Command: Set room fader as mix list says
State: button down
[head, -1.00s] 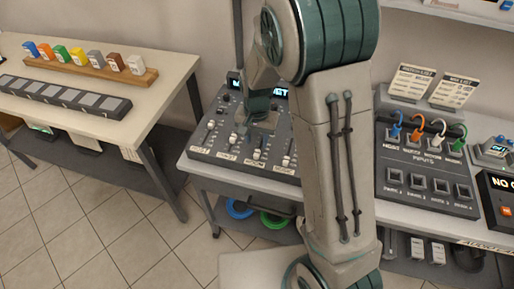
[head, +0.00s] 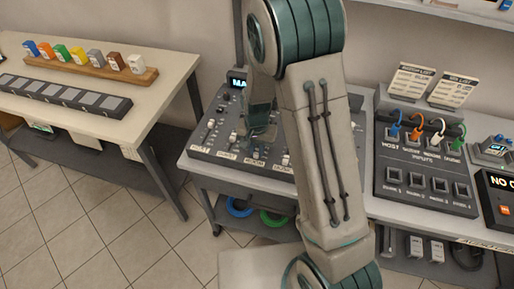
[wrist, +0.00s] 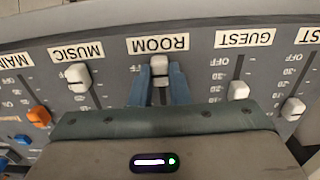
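The mixer (head: 215,150) stands on the bench, its far side partly hidden by my arm. In the wrist view its labels are upside down. The white room fader cap (wrist: 159,66) sits near the OFF end of its slot, below the ROOM label (wrist: 158,44). My gripper (wrist: 160,80) has its two blue fingers close against both sides of that cap, apparently shut on it. In the head view my gripper (head: 262,122) is over the mixer. The mix list card (head: 455,90) stands at the back right; its lines are too small to read.
The music fader cap (wrist: 78,76) and guest fader cap (wrist: 239,90) flank the room fader closely. An orange main fader cap (wrist: 39,116) is at the left. A patch box (head: 425,190) with coloured cables stands right of my arm.

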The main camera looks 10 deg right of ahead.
jog(key=w, duration=0.2)
jog(key=w+d+b, duration=0.1)
jog(key=w+d, duration=0.1)
jog(key=w, duration=0.1)
jog(key=shift+w+d+b, duration=0.15)
jog(key=shift+w+b, duration=0.15)
jog(key=shift+w, duration=0.05)
jog(key=c, duration=1.4)
grip_release()
jog(key=shift+o, duration=0.2)
notch_tip(320, 180, up, 14)
jog(key=b, duration=0.1)
jog(key=shift+s, duration=0.1)
